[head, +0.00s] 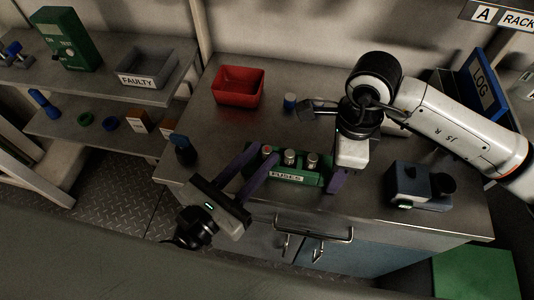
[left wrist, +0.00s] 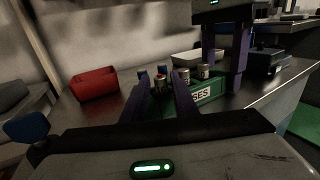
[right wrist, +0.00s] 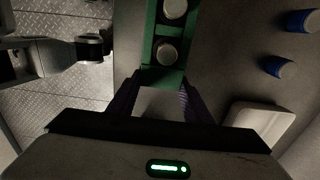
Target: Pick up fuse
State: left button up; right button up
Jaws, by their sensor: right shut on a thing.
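A green rack (head: 297,178) labelled FUSES stands near the bench's front edge, holding several upright metal fuses. The leftmost fuse (head: 267,150) has a reddish top; a middle fuse (head: 289,157) and a right fuse (head: 312,160) stand beside it. My left gripper (head: 262,156) is open, its purple fingers reaching toward the leftmost fuse. In the left wrist view that fuse (left wrist: 160,84) shows between the fingertips; contact cannot be told. My right gripper (head: 336,180) is shut on the rack's right end; the green rack (right wrist: 160,76) shows between its fingers in the right wrist view.
A red bin (head: 238,87) stands at the back left of the bench, with a blue cylinder (head: 290,102) to its right. A dark device (head: 420,187) sits at the right. A grey FAULTY bin (head: 149,75) is on the left shelf.

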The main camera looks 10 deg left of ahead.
pick_arm(q)
jog(key=shift+w+d, duration=0.25)
jog(key=shift+w, duration=0.2)
jog(key=shift+c, duration=0.2)
grip_shut()
jog(key=shift+r, duration=0.15)
notch_tip(320, 180, up, 10)
